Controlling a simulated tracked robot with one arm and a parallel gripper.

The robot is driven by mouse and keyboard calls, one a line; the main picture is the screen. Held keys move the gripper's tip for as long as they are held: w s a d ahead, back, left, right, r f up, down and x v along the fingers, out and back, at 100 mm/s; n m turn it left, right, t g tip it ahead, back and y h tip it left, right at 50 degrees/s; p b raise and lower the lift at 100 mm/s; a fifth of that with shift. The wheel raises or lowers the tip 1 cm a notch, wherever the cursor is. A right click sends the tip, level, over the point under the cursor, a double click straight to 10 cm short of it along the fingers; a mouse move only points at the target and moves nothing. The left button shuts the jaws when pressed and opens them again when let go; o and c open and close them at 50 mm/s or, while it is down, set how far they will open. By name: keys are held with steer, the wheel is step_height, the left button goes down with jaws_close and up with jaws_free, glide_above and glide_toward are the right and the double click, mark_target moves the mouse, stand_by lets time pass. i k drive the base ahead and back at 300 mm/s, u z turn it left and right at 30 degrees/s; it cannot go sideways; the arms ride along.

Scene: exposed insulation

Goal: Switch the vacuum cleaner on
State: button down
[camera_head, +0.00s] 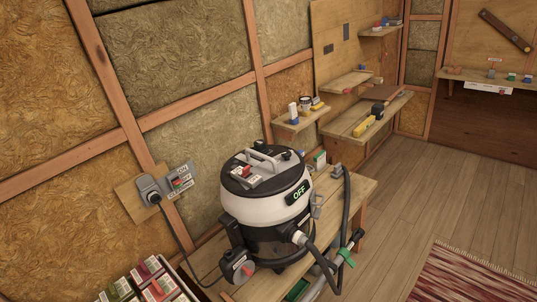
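The vacuum cleaner (266,213) is a round white and black canister with a grey carry handle on its dark lid. It stands upright on a low wooden bench (355,192) near the centre. A dark label on its side reads OFF (299,192) in green. A small red switch (246,171) shows on the lid beside white labels. A black hose (345,220) runs from its front. A wall outlet panel (180,181) with a red switch and an ON label is at left; a grey plug (150,190) sits beside it, its dark cord running down toward the cleaner. My gripper is not in view.
Boxes with coloured labels (148,279) fill the lower left corner. Wall shelves (366,118) with small items and a yellow tool are behind. Open plank floor (410,180) lies to the right, with a red patterned rug (470,275) at lower right.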

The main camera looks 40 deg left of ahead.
mark_target(246, 170)
steer(key=u, duration=0.35)
steer(key=i, duration=0.95)
steer(key=u, duration=0.6)
